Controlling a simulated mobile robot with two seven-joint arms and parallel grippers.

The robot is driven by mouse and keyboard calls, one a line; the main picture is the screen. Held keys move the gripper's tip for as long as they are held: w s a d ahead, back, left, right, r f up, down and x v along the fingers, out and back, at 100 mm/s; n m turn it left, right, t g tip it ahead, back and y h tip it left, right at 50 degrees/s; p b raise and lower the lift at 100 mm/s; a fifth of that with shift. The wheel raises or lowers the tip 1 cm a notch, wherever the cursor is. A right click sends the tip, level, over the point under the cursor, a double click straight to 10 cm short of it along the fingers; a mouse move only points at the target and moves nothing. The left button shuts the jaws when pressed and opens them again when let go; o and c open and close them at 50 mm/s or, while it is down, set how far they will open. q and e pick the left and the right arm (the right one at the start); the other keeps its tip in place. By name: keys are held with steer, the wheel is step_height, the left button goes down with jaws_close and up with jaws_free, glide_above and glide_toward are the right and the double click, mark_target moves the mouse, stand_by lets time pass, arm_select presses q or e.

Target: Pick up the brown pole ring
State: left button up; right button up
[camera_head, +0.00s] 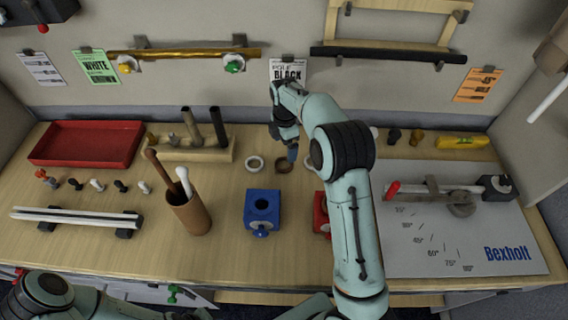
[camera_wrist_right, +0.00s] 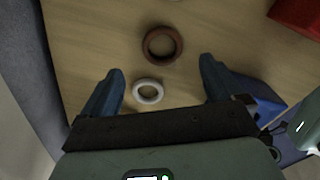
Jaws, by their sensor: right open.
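The brown pole ring (camera_head: 281,168) lies flat on the wooden table, right of a white ring (camera_head: 254,163). In the right wrist view, the right gripper (camera_wrist_right: 160,70) is open and empty. There the brown ring (camera_wrist_right: 163,45) appears just beyond the fingertips, and the white ring (camera_wrist_right: 148,91) appears between the fingers. My left arm shows at the lower left of the head view, but its gripper is not visible.
A blue box (camera_head: 261,207) and a red box (camera_head: 321,215) stand in front of the rings. A brown cup with sticks (camera_head: 190,215) stands to the left. A red tray (camera_head: 87,143) is at the far left, and a white board (camera_head: 440,245) is at right.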

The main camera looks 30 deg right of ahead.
mark_target(285, 165)
step_height(285, 165, down, 2)
steer(key=shift+f, duration=0.15)
steer(key=shift+s+f, duration=0.15)
steer(key=shift+f, duration=2.65)
steer(key=c, duration=1.1)
